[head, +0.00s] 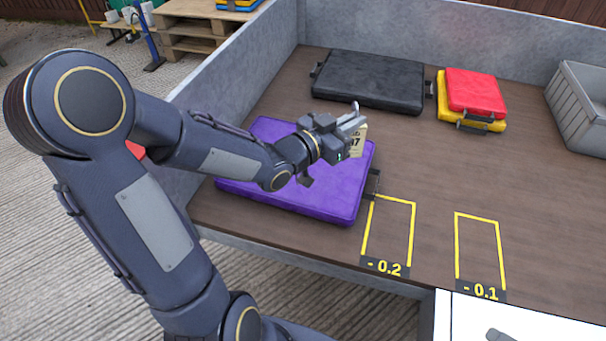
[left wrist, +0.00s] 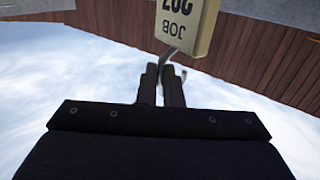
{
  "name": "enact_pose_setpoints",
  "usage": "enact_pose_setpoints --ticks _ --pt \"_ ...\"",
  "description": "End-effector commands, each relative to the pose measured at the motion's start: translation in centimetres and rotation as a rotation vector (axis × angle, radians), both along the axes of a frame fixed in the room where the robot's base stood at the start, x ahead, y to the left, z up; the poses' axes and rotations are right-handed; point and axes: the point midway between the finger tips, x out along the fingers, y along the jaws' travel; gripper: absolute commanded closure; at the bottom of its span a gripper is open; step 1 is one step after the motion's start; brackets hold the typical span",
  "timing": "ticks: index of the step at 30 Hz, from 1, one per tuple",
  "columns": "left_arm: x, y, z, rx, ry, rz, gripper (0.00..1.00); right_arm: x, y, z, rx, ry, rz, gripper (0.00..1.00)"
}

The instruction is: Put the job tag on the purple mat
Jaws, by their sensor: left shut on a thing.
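The job tag (head: 358,140) is a cream tag with dark print and a grey hook at its top. My left gripper (head: 352,120) is shut on it by the hook, and the tag hangs below the fingers, partly hidden by them. In the left wrist view the tag (left wrist: 187,25) shows "JOB" upside down, past the fingertips (left wrist: 165,80). The purple mat (head: 320,195) lies flat on the brown deck, partly covered by my left arm. In the head view the tag overlaps the mat's back right corner; its height above it is hard to tell. My right gripper is out of view.
A black mat (head: 368,80) lies behind, with a red pad (head: 475,92) on a yellow pad (head: 470,122) to its right. A grey crate (head: 580,110) stands at the right. Yellow outlines marked -0.2 (head: 388,235) and -0.1 (head: 480,250) are empty. Grey walls (head: 420,35) edge the deck.

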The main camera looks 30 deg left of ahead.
Motion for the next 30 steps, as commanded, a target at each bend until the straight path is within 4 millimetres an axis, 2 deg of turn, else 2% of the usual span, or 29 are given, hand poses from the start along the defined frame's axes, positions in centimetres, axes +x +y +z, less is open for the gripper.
enact_pose_setpoints --ticks 1,5,14,18,22,30 --pt "0.0 0.1 -0.5 0.002 -0.002 0.001 1.0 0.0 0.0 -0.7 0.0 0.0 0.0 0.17" --pt "0.0 1.7 -1.1 0.004 0.002 0.006 1.0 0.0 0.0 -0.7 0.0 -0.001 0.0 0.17" --pt "-0.2 9.1 -4.5 0.003 0.003 0.008 1.0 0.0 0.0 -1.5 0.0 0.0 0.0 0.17" --pt "-0.3 11.3 -7.3 0.001 0.004 0.003 1.0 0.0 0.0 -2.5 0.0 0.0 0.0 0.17" --pt "-0.3 12.6 -8.8 0.001 0.003 0.002 1.0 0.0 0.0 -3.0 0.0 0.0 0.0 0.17" --pt "-0.3 13.9 -10.3 0.002 0.002 0.002 1.0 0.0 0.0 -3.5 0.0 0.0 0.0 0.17"
